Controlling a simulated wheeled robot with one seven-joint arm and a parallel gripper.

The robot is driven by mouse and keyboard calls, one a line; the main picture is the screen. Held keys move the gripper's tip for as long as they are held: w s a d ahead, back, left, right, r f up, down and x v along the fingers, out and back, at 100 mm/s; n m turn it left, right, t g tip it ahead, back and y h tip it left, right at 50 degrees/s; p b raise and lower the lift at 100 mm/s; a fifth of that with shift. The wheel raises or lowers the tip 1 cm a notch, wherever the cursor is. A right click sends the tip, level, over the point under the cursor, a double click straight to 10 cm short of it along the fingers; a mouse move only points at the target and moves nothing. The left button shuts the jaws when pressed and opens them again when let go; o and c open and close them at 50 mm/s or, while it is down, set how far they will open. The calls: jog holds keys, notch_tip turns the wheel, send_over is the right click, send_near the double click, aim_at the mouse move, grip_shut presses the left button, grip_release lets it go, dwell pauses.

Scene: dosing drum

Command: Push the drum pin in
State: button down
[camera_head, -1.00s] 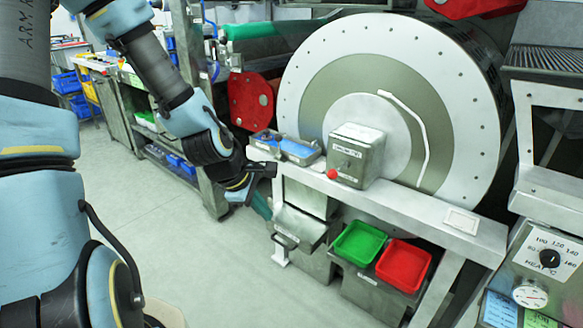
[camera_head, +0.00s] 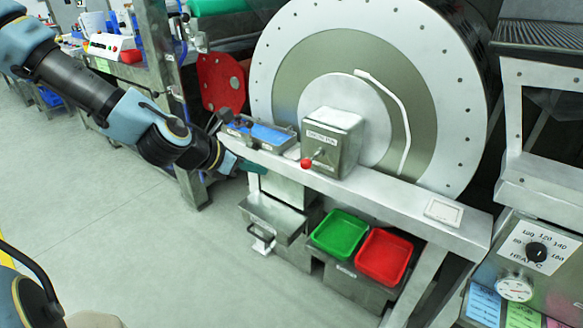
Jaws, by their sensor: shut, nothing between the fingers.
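A pin with a red ball knob (camera_head: 306,163) sticks out from the box's front face, toward the lower left. The large white and olive drum (camera_head: 310,62) stands upright behind the box.
A shallow blue tray (camera_head: 268,136) lies on the rail (camera_head: 385,193) between my gripper and the box. Below are a green bin (camera_head: 340,233) and a red bin (camera_head: 382,256). A heater panel (camera_head: 530,255) stands at right. Floor at left is clear.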

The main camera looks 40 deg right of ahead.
aim_at(307, 163)
jog(key=d+r+p+x, duration=0.1)
jog(key=d+r+x, duration=0.1)
jog(key=x, duration=1)
jog(key=shift+p, duration=0.3)
jog(key=shift+s+d, duration=0.1)
jog(key=d, duration=0.1)
jog(key=w+d, duration=0.1)
jog(key=d, duration=0.1)
jog(key=shift+d, duration=0.5)
jog(key=shift+r, duration=0.1)
